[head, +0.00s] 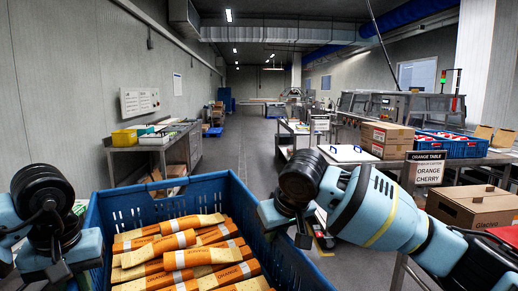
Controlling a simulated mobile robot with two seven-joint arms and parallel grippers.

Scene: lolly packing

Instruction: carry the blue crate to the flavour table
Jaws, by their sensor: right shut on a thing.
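The blue crate (128,196) is directly in front of me at the bottom of the head view. It holds several orange-and-cream packs (178,240) marked ORANGE. My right gripper (298,232) is shut on the crate's right rim. My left gripper (62,274) is low at the left, beside the crate's left wall; its fingertips are not clear. A sign reading ORANGE TABLE, ORANGE and CHERRY (425,168) stands at a table (474,160) on the right. The crate's underside is out of view.
The table on the right carries cardboard boxes (386,136) and blue crates with red-and-white contents (452,146). A brown carton (474,206) is lower right. The aisle floor (246,146) ahead is clear.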

